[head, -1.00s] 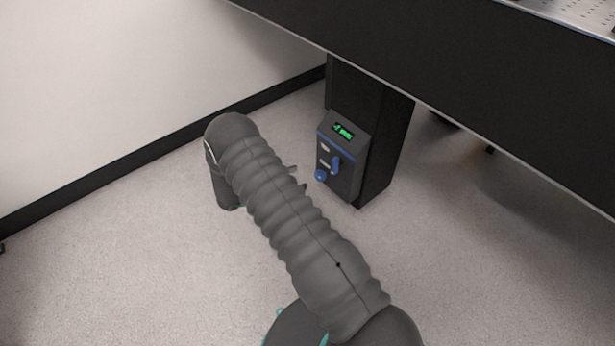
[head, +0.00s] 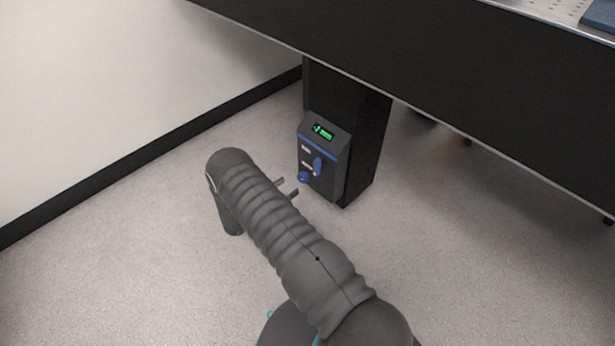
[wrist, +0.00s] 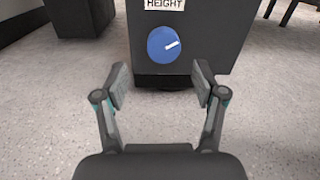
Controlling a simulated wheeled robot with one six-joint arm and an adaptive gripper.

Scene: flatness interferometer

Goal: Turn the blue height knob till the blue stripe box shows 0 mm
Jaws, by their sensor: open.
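The blue stripe box (head: 334,143) is mounted on a dark table leg, with a blue stripe under its green lit display (head: 323,132). The display's reading is too small to make out. The round blue height knob (head: 303,177) is low on its front. In the wrist view the knob (wrist: 164,44) sits under a "HEIGHT" label, its white pointer mark aimed right and slightly up. My gripper (wrist: 161,84) is open and empty, its fingers apart below and in front of the knob, not touching it. In the head view its fingertips (head: 288,186) show just left of the box.
A second blue control (head: 317,166), upright and lever-like, is on the box above and right of the knob. The dark tabletop edge (head: 430,90) overhangs from above. A white wall (head: 100,90) with black skirting is at left. The floor (head: 130,280) around is clear.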

